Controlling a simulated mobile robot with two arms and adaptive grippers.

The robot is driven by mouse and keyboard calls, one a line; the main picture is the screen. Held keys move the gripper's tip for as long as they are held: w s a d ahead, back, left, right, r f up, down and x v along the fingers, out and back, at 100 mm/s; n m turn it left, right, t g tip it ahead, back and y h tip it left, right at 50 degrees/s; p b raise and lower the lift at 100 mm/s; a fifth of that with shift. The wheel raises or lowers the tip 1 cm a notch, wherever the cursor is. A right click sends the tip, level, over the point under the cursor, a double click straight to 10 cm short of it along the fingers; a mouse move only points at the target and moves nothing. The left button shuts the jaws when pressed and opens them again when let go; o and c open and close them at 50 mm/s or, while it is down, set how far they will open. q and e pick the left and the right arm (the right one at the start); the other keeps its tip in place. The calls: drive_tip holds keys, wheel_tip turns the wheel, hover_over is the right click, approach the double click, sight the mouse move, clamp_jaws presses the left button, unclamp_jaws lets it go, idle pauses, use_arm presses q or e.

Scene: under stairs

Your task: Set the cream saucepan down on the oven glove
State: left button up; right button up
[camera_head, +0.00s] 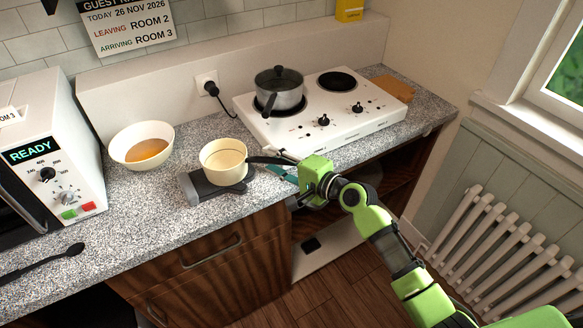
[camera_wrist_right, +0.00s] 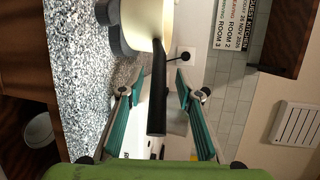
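The cream saucepan (camera_head: 224,153) stands upright on the dark grey oven glove (camera_head: 192,188) on the counter, its black handle pointing right. The glove's edges show around the pan's base, mostly at the left and front. The wrist view shows the cream pan (camera_wrist_right: 146,18) at the top and part of the grey glove (camera_wrist_right: 112,30) beside it. My right gripper (camera_head: 281,163) is at the handle's end. In the wrist view the teal fingers of my right gripper (camera_wrist_right: 158,95) are spread, with the handle between them and gaps on both sides. My left gripper is not in view.
A white hob (camera_head: 370,118) with a lidded grey pot (camera_head: 279,90) stands close behind my right gripper. A white bowl (camera_head: 142,135) is behind left of the pan, and a microwave (camera_head: 70,165) is farther left. A black spoon (camera_head: 45,262) lies at the front left.

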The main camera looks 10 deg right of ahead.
drive_tip(key=shift+b+v, duration=0.8)
drive_tip(key=shift+v, duration=4.8)
drive_tip(key=s+d+f+n+g+h, duration=0.1)
drive_tip(key=d+f+h, duration=0.2)
drive_tip(key=f, duration=0.9)
drive_tip(key=s+d+f+g+h, duration=0.15)
drive_tip(key=d+f, duration=0.25)
drive_tip(key=f, duration=0.9)
drive_tip(key=s+d+f+n+g+h, duration=0.1)
drive_tip(key=s+f, duration=0.3)
drive_tip(key=f, duration=0.3)
drive_tip(key=s+d+f+n+g+h, duration=0.1)
drive_tip(key=s+f+n+h, duration=0.1)
drive_tip(key=s+f, duration=0.45)
drive_tip(key=s+f+n+g, duration=0.2)
drive_tip(key=s+f, duration=0.5)
drive_tip(key=s, duration=0.5)
drive_tip(key=s+f+n+g+h, duration=0.1)
drive_tip(key=s+f+n, duration=0.4)
drive_tip(key=s, duration=0.6)
drive_tip(key=s+a+f+n+g, duration=0.1)
drive_tip(key=s+f+n+g, duration=0.2)
drive_tip(key=s+f, duration=0.7)
drive_tip(key=s+g, duration=0.1)
drive_tip(key=s, duration=0.1)
drive_tip(key=shift+s+h, duration=0.3)
drive_tip(key=shift+h, duration=0.05)
drive_tip(key=shift+a+f, duration=0.1)
